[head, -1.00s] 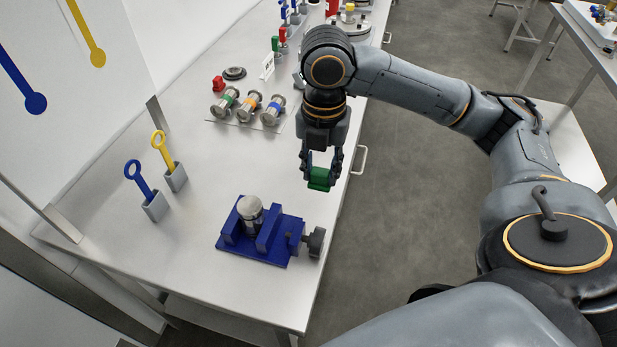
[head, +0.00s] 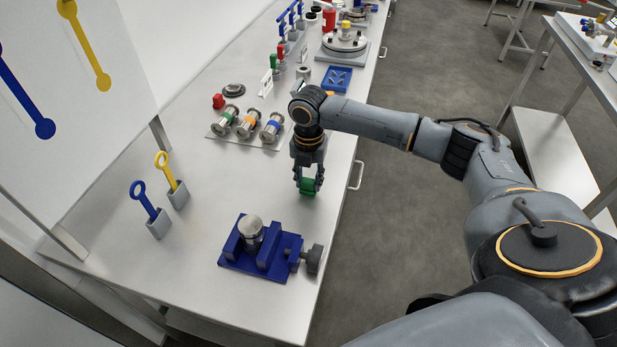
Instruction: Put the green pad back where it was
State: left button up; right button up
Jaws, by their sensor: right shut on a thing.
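The green pad (head: 307,186) is held between the fingers of my right gripper (head: 307,184). The gripper points down and is shut on the pad, above the steel table (head: 215,195) near its right edge. The blue vise (head: 272,262) with a metal cylinder (head: 250,232) in it stands in front of and below the gripper in the picture. Whether the pad touches the table I cannot tell. My left gripper is not in view.
A plate with several banded metal spools (head: 249,127) lies left of my right gripper. A blue tool (head: 152,215) and a yellow tool (head: 175,187) stand in grey holders at the left. A blue tray (head: 337,79) and a round flanged lid (head: 343,44) are farther back.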

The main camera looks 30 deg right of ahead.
aim_at(309, 180)
jog(key=shift+f, duration=0.45)
jog(key=o, duration=1.1)
jog(key=shift+f, duration=0.1)
notch_tip(309, 180, up, 12)
jog(key=b, duration=0.2)
jog(key=shift+r+b, duration=0.2)
jog(key=shift+b, duration=0.1)
jog(key=shift+f, duration=0.1)
